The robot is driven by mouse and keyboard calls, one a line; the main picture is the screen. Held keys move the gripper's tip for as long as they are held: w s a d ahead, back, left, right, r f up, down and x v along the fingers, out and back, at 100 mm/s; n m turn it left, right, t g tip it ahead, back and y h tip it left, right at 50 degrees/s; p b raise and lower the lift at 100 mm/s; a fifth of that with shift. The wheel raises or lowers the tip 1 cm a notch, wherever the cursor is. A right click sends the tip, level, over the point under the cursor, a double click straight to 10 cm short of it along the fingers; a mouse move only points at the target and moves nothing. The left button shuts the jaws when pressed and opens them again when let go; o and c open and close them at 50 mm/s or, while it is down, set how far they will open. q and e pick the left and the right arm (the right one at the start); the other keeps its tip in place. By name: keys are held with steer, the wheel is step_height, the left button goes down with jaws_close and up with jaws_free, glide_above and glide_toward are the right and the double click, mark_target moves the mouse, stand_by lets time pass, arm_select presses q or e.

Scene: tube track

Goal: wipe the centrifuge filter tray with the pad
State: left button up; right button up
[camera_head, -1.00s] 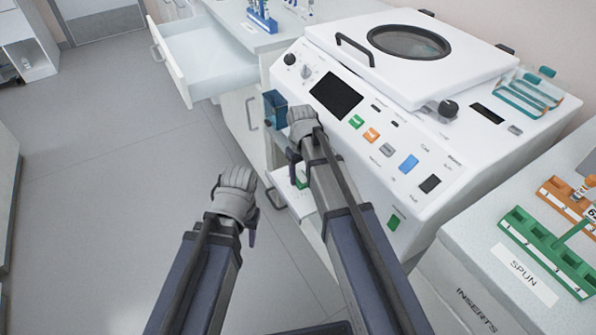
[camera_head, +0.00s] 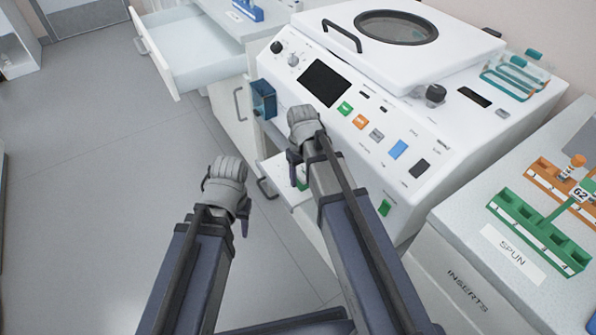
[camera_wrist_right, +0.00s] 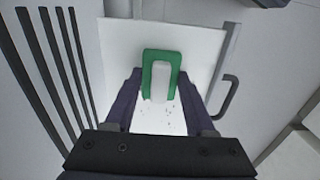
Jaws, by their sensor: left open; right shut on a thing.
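The filter tray (camera_head: 271,166) is a white drawer-like plate pulled out low at the front of the white centrifuge (camera_head: 350,175). In the right wrist view the tray (camera_wrist_right: 119,42) fills the middle, with dark specks (camera_wrist_right: 172,108) on its surface. My right gripper (camera_wrist_right: 158,80) is shut on the pad's pale grip (camera_wrist_right: 160,90); the pad's green base (camera_wrist_right: 149,60) is over the tray. I cannot tell whether it touches. In the head view, the right gripper (camera_head: 296,170) mostly hides pad and tray. My left gripper (camera_head: 244,222) is open and empty, left of the tray over the floor.
An open drawer (camera_head: 195,50) juts out at the upper left. A counter with a green rack (camera_head: 540,232) and an orange rack (camera_head: 560,190) stands at right. The floor at left is clear.

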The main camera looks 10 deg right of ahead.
mark_target(283, 169)
steer(key=shift+s+a+f, duration=0.1)
steer(key=shift+s+a, duration=0.1)
steer(key=shift+a, duration=0.3)
steer(key=shift+s+a+f, duration=0.1)
steer(key=shift+s+a, duration=0.05)
steer(key=shift+a, duration=0.3)
steer(key=shift+w+a+r, duration=0.1)
steer(key=shift+w+a, duration=0.1)
steer(key=shift+w, duration=0.45)
steer(key=shift+w+a, duration=0.25)
steer(key=shift+w, duration=0.35)
steer(key=shift+w+a+r, duration=0.1)
steer(key=shift+w+a, duration=0.1)
steer(key=shift+w, duration=0.45)
steer(key=shift+w+a+f, duration=0.1)
steer(key=shift+w+a, duration=0.2)
steer(key=shift+w, duration=0.6)
steer(key=shift+w+a+f, duration=0.1)
steer(key=shift+w+a, duration=0.2)
steer(key=shift+w, duration=0.55)
steer(key=shift+w+a, duration=0.25)
steer(key=shift+w, duration=0.4)
steer(key=shift+w+a, duration=0.2)
steer(key=shift+w, duration=0.4)
steer(key=shift+w+a, duration=0.25)
steer(key=shift+w, duration=0.4)
steer(key=shift+s+r, duration=0.1)
steer(key=shift+r, duration=0.1)
